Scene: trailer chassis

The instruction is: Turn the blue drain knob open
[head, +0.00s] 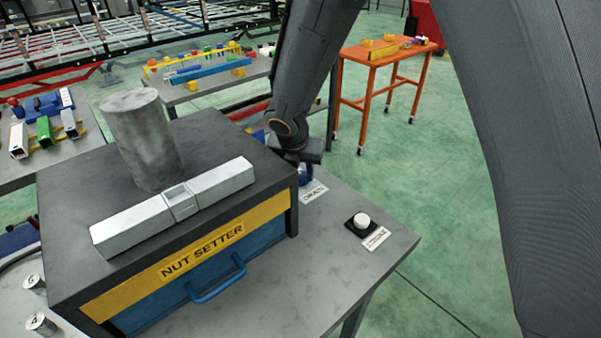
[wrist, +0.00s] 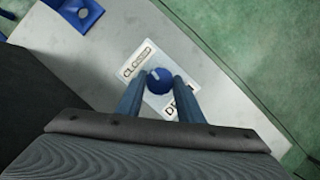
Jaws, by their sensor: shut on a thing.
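The blue drain knob (wrist: 158,80) is between my gripper's two fingers (wrist: 159,84) in the wrist view, and they are shut on it. A white label plate under it reads "CLOSED" on one side, and the rest is partly covered by my fingers. In the head view my gripper (head: 303,166) reaches down beside the nut setter box, and only a bit of the blue knob (head: 305,178) shows below it. The drain label (head: 313,193) lies flat just in front of the knob. I cannot tell the knob's turn angle.
The nut setter box (head: 210,245) stands close on the left, with a grey cylinder (head: 140,135) and a metal bar (head: 175,203) on top. A white button (head: 361,220) sits to the right. A blue bracket (wrist: 78,14) shows in the wrist view.

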